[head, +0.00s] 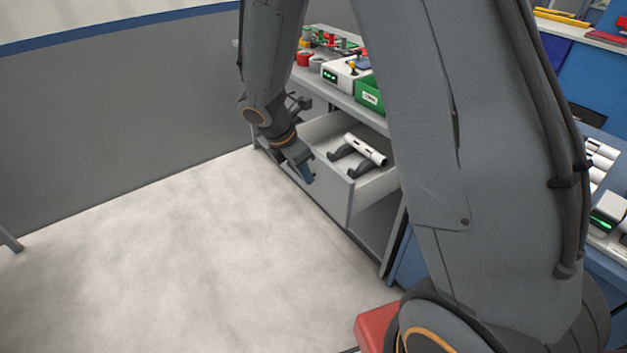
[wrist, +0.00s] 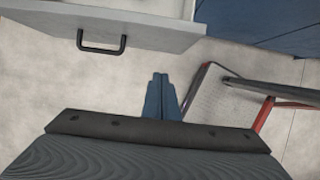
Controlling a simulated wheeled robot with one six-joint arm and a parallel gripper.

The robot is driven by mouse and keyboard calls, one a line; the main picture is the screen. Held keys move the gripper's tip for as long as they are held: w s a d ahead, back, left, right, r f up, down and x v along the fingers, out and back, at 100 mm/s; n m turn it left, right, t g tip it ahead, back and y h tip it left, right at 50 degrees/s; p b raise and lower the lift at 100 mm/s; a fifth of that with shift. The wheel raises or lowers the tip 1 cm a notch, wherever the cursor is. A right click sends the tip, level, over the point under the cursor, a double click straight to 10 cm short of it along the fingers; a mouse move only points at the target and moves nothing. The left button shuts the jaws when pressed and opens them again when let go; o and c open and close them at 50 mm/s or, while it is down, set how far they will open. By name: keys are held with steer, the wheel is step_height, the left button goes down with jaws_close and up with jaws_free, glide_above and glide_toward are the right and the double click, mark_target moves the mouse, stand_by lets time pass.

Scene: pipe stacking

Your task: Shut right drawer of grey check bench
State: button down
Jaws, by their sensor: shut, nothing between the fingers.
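The grey check bench (head: 362,103) stands at the back centre in the head view. Its drawer (head: 370,188) is pulled out, with a white pipe (head: 364,149) on dark supports inside. In the wrist view the drawer front (wrist: 165,32) runs along the top left, with a black bar handle (wrist: 101,48) on it. My gripper (head: 307,177) is shut and empty, in front of the drawer's left part in the head view. In the wrist view its blue fingertips (wrist: 161,78) are together, apart from the handle and to its right. My arm hides part of the bench.
A green box (head: 369,95) and a white device stand on the bench top. A blue bench with pipes and another device is at the right. A red-framed object (wrist: 262,115) stands on the floor right of my fingers in the wrist view. Open floor (head: 190,260) lies at the left.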

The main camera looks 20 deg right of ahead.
mark_target(327, 185)
steer(key=shift+w+d+f+p, duration=0.1)
steer(key=shift+w+d+f, duration=0.25)
steer(key=shift+d+f, duration=0.9)
steer(key=shift+w+d+f+p, duration=0.15)
steer(key=shift+w+d+f, duration=0.2)
steer(key=shift+d+f, duration=0.85)
steer(key=shift+w+d+f+p, duration=0.1)
steer(key=shift+w+d+f, duration=0.25)
steer(key=shift+d+f, duration=0.9)
steer(key=shift+a+f, duration=0.25)
